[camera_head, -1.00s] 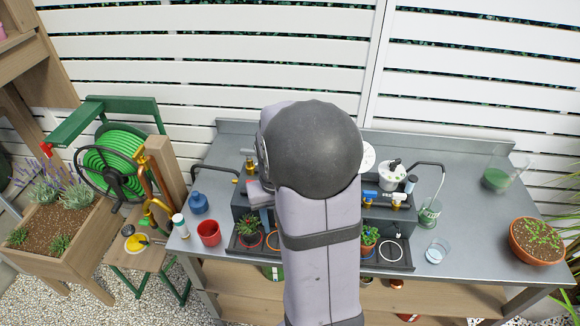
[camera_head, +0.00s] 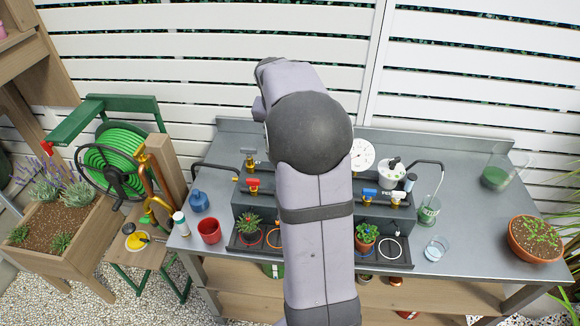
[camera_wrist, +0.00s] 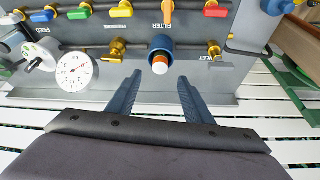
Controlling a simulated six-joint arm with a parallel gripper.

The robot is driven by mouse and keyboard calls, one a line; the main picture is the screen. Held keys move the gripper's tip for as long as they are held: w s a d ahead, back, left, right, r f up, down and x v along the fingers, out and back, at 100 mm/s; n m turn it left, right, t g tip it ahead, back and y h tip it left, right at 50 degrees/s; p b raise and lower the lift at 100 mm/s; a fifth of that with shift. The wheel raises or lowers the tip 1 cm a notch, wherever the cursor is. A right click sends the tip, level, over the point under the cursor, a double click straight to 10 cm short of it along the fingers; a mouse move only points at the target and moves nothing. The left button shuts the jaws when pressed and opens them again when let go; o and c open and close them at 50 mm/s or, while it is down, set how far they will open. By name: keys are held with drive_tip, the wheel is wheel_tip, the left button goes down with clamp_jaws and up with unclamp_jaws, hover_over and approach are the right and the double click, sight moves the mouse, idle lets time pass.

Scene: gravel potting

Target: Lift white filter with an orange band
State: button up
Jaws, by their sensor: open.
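The white filter (camera_wrist: 160,68) with an orange band shows in the wrist view, seated in a round dark-blue housing (camera_wrist: 160,46) on the grey panel. Its white end faces the camera. My gripper (camera_wrist: 158,80) is open and empty. Its two blue-grey fingers lie to the left and right of the filter, with their tips just below it in the picture. I cannot tell how far the tips are from it in depth. In the head view my arm hides the filter and my gripper.
A white dial gauge (camera_wrist: 75,70) and a brass valve (camera_wrist: 117,48) sit left of the housing in the wrist view. Several coloured valve handles line the panel above. In the head view, potted plants (camera_head: 366,236) and a red cup (camera_head: 209,231) stand on the metal bench (camera_head: 460,180).

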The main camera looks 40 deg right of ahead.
drive_tip(key=shift+p+x, duration=1.45)
drive_tip(key=shift+x, duration=1.85)
drive_tip(key=shift+s, duration=0.1)
clamp_jaws()
